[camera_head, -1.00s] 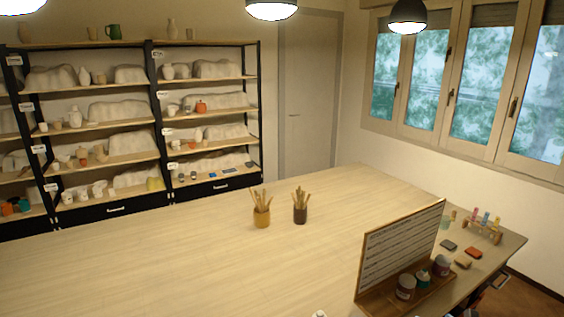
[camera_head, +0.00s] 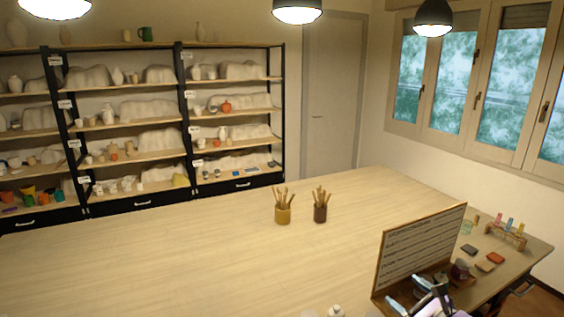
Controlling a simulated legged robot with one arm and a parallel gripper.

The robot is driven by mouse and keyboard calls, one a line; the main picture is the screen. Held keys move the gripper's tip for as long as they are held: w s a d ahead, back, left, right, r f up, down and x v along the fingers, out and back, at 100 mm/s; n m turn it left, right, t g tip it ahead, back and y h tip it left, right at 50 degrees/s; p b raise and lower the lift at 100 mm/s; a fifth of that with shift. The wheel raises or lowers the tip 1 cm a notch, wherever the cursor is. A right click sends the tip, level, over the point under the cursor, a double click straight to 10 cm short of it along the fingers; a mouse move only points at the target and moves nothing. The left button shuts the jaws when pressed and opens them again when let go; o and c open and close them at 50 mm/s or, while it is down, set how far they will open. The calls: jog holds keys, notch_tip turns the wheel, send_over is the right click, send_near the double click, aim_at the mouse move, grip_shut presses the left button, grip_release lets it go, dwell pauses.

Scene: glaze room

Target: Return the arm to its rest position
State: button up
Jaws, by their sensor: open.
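My gripper (camera_head: 409,295) shows at the bottom edge, right of centre, with two light blue fingertips spread apart and dark and pale lavender parts behind them. It is open, and I see nothing between the fingertips. It appears in front of the wooden stand (camera_head: 423,245) with a printed board, and hides part of the jars on its base. One dark red jar (camera_head: 461,269) still shows beside it. Most of my arm is out of view below the frame.
A large pale table (camera_head: 180,255) is mostly clear. An ochre cup (camera_head: 283,214) and a dark cup (camera_head: 320,212) of tools stand mid-table. A small white bottle top (camera_head: 336,311) shows at the front edge. Tiles (camera_head: 495,258) and a vial rack (camera_head: 506,234) lie right. Shelves (camera_head: 160,128) stand behind.

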jog(key=s+a+r+n+g+y, duration=0.25)
jog(key=a+n, duration=0.25)
jog(key=a, duration=0.4)
jog(key=s+a+r+n+g+y, duration=0.25)
jog(key=s+a+n, duration=0.2)
jog(key=a, duration=0.35)
jog(key=s+a+r+n+g+y, duration=0.25)
jog(key=a+n, duration=0.35)
jog(key=a, duration=0.3)
jog(key=s+a+f+n+g+h, duration=0.1)
jog(key=s+a+n+g, duration=0.2)
jog(key=s, duration=0.4)
jog(key=s+a+f+n+g+h, duration=0.2)
jog(key=s+a+n+g, duration=0.15)
jog(key=s, duration=0.25)
jog(key=s+d+f+n+g+h, duration=0.1)
jog(key=s+d+n+g+h, duration=0.1)
jog(key=s+d+n+h, duration=0.4)
jog(key=s+d+h, duration=0.3)
jog(key=s+d, duration=0.3)
jog(key=s, duration=0.3)
jog(key=shift+s+d+f+g, duration=0.2)
jog(key=shift+s+f+g, duration=0.1)
jog(key=shift+f, duration=0.1)
